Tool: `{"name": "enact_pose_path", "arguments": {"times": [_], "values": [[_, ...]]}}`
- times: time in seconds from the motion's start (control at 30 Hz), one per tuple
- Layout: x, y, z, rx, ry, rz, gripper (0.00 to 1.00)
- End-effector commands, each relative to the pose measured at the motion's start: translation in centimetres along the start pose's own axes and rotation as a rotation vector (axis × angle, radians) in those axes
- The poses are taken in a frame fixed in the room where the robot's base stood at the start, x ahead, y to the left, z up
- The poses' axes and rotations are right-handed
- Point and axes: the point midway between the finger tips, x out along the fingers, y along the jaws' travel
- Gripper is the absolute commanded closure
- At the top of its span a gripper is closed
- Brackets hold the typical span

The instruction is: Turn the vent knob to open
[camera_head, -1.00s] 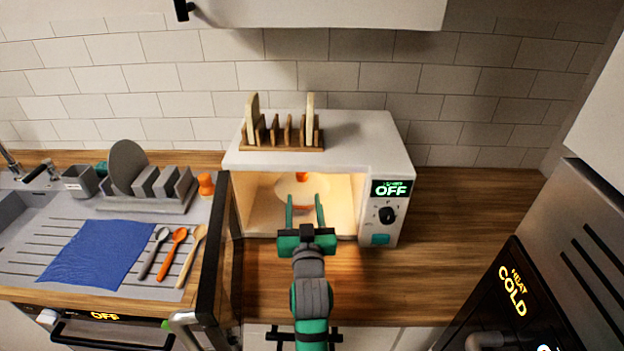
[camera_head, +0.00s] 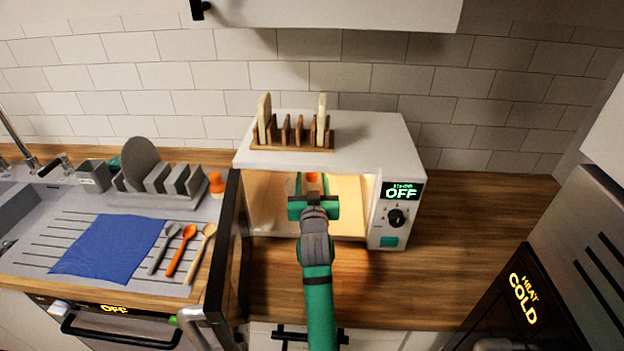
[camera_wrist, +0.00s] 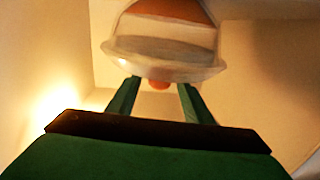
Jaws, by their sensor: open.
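My gripper (camera_head: 312,190) reaches through the open front of the white microwave (camera_head: 390,150) and is open. In the wrist view its two green fingers (camera_wrist: 159,88) point at a pale, translucent round vessel or cover (camera_wrist: 165,55). A small orange-pink knob-like part (camera_wrist: 159,85) shows between the fingertips; I cannot tell whether they touch it. More orange shows at the top of that view. In the head view an orange part (camera_head: 312,177) shows just beyond my gripper, which hides much of the pale object. No vent marking is readable.
The microwave door (camera_head: 228,245) stands open to the left of my arm. The microwave has a black dial (camera_head: 397,217) and an OFF display (camera_head: 402,191). A wooden rack (camera_head: 292,145) stands on top. Counter to the right is clear.

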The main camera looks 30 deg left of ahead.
Motion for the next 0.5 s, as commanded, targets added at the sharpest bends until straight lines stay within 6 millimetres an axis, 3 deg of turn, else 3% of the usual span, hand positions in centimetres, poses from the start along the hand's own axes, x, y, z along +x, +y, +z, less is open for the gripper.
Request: {"name": "enact_pose_path", "arguments": {"times": [0.27,0.43,0.5], "values": [[0.09,0.01,0.04,0.0,-0.001,0.0,0.56],[0.08,0.01,0.04,0.0,-0.001,0.0,0.95],[0.07,0.01,0.04,0.0,-0.001,0.0,0.95]]}}
